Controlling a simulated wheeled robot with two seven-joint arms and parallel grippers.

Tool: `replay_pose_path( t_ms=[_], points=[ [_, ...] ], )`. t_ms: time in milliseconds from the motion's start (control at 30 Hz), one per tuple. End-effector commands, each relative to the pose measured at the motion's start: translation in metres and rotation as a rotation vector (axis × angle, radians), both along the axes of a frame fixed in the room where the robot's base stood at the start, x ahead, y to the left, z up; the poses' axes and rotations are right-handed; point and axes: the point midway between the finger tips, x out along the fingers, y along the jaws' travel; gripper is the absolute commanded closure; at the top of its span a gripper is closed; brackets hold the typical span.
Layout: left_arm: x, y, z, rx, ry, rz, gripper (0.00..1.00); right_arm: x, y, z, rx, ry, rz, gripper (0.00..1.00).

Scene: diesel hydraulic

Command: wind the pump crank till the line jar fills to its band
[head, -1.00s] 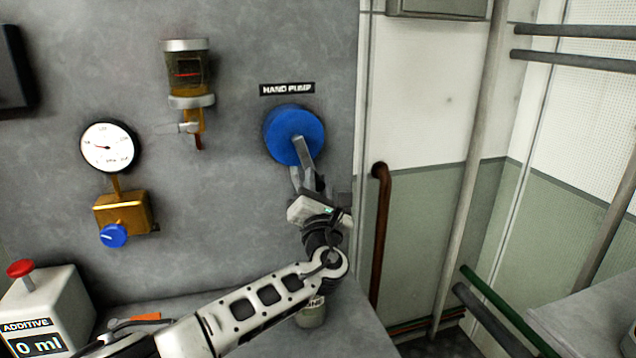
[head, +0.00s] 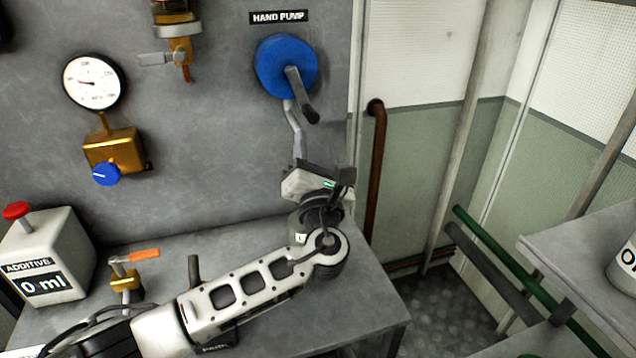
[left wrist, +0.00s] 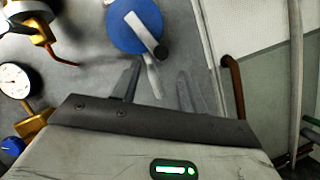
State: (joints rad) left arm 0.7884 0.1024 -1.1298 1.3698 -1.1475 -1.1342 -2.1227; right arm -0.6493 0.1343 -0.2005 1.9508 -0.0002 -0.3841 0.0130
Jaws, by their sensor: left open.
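The hand pump is a blue disc (head: 285,68) on the grey wall panel under its label. Its grey crank arm points down and right to a dark handle (head: 309,112). My left gripper (head: 322,172) is open and empty, below the handle and apart from it. In the left wrist view the crank handle (left wrist: 161,53) shows beyond the fingers (left wrist: 158,82). The jar (head: 173,8), with amber fluid and a red band, is cut off by the top edge of the head view, so its level cannot be read. My right gripper is not in view.
A bent grey pipe (head: 295,135) runs down below the pump. A gauge (head: 93,82) and brass valve with blue knob (head: 106,174) are left. An additive box (head: 45,258) and an orange-handled valve (head: 138,256) stand on the bench. A rusty pipe (head: 376,170) rises at right.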

Motion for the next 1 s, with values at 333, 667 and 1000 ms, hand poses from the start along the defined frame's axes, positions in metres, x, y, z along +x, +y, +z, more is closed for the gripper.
replay_pose_path(
  t_ms=[333,667,1000],
  points=[
    [-0.06,-0.006,-0.022,0.0,0.001,-0.001,0.57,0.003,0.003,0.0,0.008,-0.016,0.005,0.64],
    [-0.069,-0.007,-0.024,0.002,-0.001,0.001,0.57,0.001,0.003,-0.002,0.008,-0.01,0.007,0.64],
    [-0.078,0.014,-0.066,-0.362,0.163,-0.026,1.0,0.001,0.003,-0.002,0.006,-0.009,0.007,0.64]
  ],
)
